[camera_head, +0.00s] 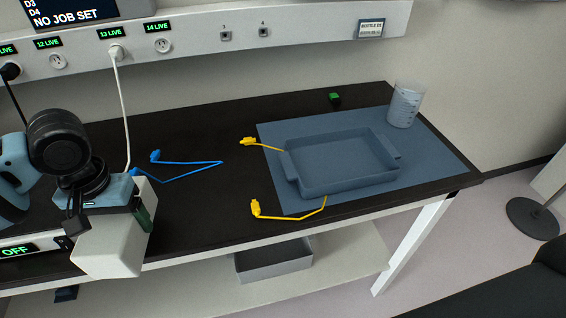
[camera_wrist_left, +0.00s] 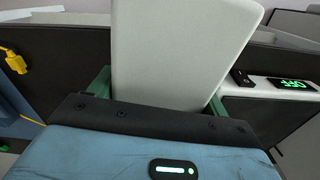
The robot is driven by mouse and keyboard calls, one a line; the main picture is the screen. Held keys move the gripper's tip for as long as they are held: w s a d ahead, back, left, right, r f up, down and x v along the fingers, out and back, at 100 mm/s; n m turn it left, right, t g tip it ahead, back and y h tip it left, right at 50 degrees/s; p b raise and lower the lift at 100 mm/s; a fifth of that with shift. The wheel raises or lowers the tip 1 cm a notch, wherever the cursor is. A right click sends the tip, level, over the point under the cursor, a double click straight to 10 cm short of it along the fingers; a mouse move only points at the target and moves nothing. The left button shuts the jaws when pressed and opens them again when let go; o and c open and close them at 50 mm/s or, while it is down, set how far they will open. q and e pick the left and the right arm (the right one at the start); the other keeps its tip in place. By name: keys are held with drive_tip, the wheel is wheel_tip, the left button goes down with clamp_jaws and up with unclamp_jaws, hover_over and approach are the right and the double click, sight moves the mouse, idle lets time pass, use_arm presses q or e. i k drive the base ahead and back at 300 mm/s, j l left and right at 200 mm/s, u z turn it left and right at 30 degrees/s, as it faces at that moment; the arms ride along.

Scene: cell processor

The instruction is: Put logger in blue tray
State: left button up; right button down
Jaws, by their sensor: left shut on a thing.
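My left gripper (camera_head: 110,208) is shut on a white box (camera_head: 110,247) at the front left of the dark table. The box is tilted and overlaps the table's front edge in the head view. In the left wrist view the white box (camera_wrist_left: 185,50) stands between the green fingers, and its far end is cut off. It may be the logger; no label on it shows. The blue tray (camera_head: 338,188) lies empty on a blue mat (camera_head: 430,150) at the right, well apart from the gripper. My right gripper is not in view.
A clear beaker (camera_head: 406,104) and a small black-green object (camera_head: 335,99) stand behind the tray. A white cord (camera_head: 122,100) hangs from the socket rail. A device reads OFF (camera_head: 18,249).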

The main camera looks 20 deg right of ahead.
sight(338, 164)
drive_tip(key=i+j+z, duration=0.1)
drive_tip(key=z, duration=0.3)
drive_tip(key=i+j+z, duration=0.1)
drive_tip(key=z, duration=0.3)
drive_tip(key=j+z, duration=0.25)
drive_tip(key=z, duration=0.15)
